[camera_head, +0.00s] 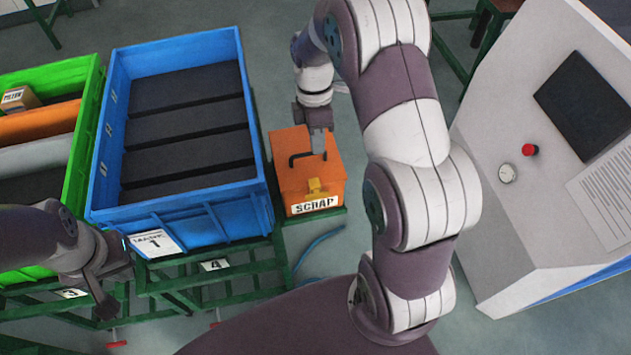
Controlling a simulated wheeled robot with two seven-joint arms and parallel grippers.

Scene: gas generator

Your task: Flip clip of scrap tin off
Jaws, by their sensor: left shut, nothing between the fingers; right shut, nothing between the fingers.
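The scrap tin (294,186) is an orange box with a white "SCRAP" label, standing on a green frame in the middle of the head view. Its yellow clip (316,187) sits at the front edge of the lid, above the label. A dark handle (303,158) is on the lid. My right gripper (318,145) is shut and points down over the back part of the lid, behind the clip; I cannot tell whether it touches the lid or handle. My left gripper (105,306) is shut and empty at the lower left, in front of the blue crate.
A blue crate (192,223) with dark bars stands left of the tin. A green crate (92,98) with an orange and a grey roll is farther left. A white console (520,230) with a red button (530,150) and gauge (507,173) is at right. My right arm crosses the middle.

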